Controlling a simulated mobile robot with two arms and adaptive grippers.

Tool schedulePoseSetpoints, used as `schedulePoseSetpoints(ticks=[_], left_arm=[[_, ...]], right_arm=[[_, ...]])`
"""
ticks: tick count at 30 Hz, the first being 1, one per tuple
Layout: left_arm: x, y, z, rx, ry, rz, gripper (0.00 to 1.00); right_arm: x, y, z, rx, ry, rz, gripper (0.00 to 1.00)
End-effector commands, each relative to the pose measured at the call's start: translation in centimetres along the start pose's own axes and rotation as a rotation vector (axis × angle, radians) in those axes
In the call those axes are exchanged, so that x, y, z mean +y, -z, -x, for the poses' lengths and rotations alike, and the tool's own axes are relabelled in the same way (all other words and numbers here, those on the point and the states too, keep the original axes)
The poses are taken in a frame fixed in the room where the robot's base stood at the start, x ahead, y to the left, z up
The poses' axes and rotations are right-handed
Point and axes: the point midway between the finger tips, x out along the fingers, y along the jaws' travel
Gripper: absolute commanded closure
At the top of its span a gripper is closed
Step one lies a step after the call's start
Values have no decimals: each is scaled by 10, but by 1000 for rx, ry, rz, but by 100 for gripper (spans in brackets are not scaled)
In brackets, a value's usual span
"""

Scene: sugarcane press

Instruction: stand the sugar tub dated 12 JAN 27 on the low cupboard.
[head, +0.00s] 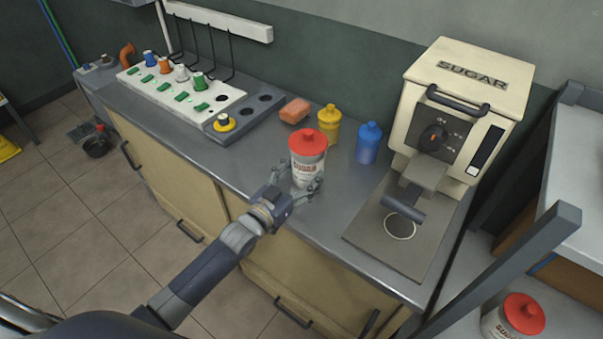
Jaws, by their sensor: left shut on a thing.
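A white sugar tub (306,172) with a red lid and red lettering is upright at the front part of the low cupboard's grey metal top (262,150). My left gripper (304,187) is shut on this tub, with its fingers around the lower part. I cannot tell whether the tub's base touches the top or is slightly above it. Its date is too small to read. A second tub (514,318) with a red lid stands at the lower right, partly cut off by the picture edge; its date does not show. My right gripper is not in view.
The sugar machine (462,105) stands right on the top, with its plate (420,250) in front. A blue bottle (368,145), a yellow bottle (329,122) and an orange sponge (295,110) stand behind the tub. A white rack (160,85) is left. Dark rack posts (530,250) are right.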

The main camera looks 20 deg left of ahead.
Motion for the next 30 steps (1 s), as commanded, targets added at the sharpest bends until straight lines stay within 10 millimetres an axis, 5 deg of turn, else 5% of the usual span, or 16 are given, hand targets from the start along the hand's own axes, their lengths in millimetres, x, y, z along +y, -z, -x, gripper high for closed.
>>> schedulePoseSetpoints(ticks=[6, 7, 10, 23, 30], left_arm=[[0, 0, 0, 6, 0, 0, 73], [0, -3, 0, 0, 0, 0, 31], [0, -2, 0, 0, 0, 0, 13], [0, 2, 0, 1, 0, 0, 13], [0, -1, 31, -3, 0, 0, 13]], right_arm=[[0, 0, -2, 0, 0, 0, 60], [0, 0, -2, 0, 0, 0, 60], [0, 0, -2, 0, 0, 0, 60], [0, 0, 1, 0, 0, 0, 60], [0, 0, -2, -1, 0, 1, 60]])
